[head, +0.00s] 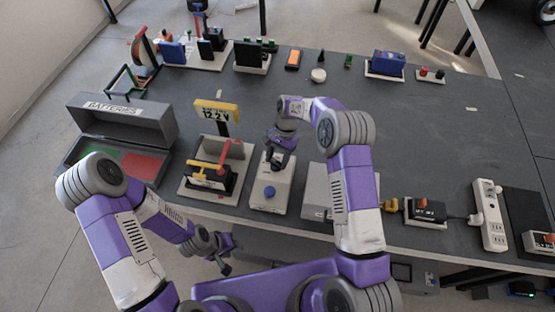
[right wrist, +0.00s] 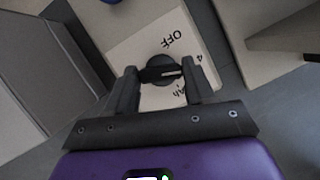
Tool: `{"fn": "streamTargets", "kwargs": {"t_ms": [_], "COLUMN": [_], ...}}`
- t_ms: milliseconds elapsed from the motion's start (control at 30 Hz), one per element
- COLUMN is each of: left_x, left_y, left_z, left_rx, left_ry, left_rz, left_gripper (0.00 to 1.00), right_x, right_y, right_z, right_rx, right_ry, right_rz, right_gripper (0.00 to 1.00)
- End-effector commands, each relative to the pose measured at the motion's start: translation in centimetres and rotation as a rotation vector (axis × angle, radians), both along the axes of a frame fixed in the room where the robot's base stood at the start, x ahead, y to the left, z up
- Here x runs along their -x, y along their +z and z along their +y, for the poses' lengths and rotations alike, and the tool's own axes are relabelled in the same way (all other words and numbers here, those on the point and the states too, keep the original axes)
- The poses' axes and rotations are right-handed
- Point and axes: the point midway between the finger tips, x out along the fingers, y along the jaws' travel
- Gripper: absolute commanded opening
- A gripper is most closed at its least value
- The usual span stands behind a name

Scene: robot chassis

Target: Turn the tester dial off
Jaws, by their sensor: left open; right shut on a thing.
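The tester is a pale box (head: 262,204) near the front edge of the table, with a blue button on its near end. Its black dial (right wrist: 158,63) shows in the right wrist view, with "OFF" printed above it and a partly hidden "4 Ah" label at its right. A white mark on the knob points to the right, not straight at "OFF". My right gripper (right wrist: 162,75) has its two fingers on either side of the knob, shut on it; in the head view this gripper (head: 277,163) covers the dial. My left gripper (head: 224,260) is open and empty, off the table's front edge.
Left of the tester stands a battery stand with a yellow "12.2 V" display (head: 217,110). A grey box (head: 314,192) is close on its right. A grey "BATTERIES" bin (head: 160,128) is at the left. The table's middle right is clear.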

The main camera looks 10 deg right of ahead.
Motion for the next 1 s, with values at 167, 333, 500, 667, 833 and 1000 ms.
{"fn": "streamTargets", "kwargs": {"t_ms": [167, 333, 500, 667, 833, 1000], "left_x": [0.0, 0.0, 0.0, 0.0, 0.0, 0.0], "left_y": [-0.6, -1.0, -1.3, -1.5, -1.7, -1.8], "left_z": [0.0, 0.0, 0.0, 0.0, 0.0, 0.0], "left_rx": [0.000, 0.000, 0.000, 0.000, 0.000, 0.000], "left_ry": [0.000, 0.000, 0.000, 0.000, 0.000, 0.000], "left_rz": [0.000, 0.000, 0.000, 0.000, 0.000, 0.000], "left_gripper": [0.43, 0.43, 0.43, 0.43, 0.43, 0.43], "right_x": [-0.1, -0.2, -0.2, -0.2, -0.2, -0.2], "right_y": [-0.1, -0.1, -0.1, -0.1, 0.0, 0.0], "right_z": [0.2, 0.3, 0.4, 0.4, 0.5, 0.6], "right_rx": [0.001, 0.002, 0.001, 0.001, 0.002, 0.001], "right_ry": [0.168, 0.330, 0.492, 0.643, 0.797, 0.931], "right_rz": [-0.002, -0.001, 0.000, 0.000, -0.001, -0.001], "right_gripper": [0.23, 0.23, 0.23, 0.23, 0.23, 0.23]}}
